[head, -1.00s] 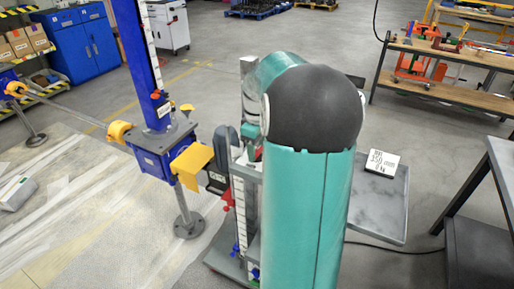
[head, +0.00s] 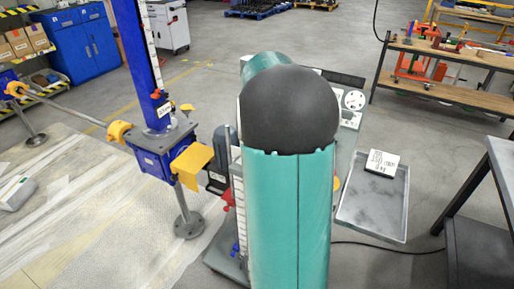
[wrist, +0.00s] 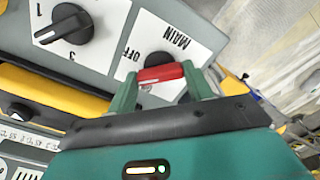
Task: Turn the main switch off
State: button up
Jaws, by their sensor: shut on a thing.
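The main switch (wrist: 160,73) shows in the wrist view as a red handle in front of a dark round base, on a white plate (wrist: 176,42) lettered MAIN and OFF. The lettering appears upside down. My gripper (wrist: 161,79) has its two teal fingers at the two ends of the red handle and is shut on it. The handle lies nearly crosswise in the picture; which position it is set to I cannot tell. In the head view my teal arm hides the gripper and the switch.
A black selector knob (wrist: 68,25) with numbers sits on the same panel. A yellow bar (wrist: 50,90) runs below it. In the head view, a blue screw jack (head: 165,145) stands left of my arm and a grey tray (head: 375,205) right.

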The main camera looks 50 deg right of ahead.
jog(key=m, duration=0.4)
jog(key=shift+w+m, duration=0.1)
jog(key=shift+m, duration=2)
jog(key=o, duration=1)
notch_tip(320, 180, up, 14)
jog(key=shift+f, duration=0.1)
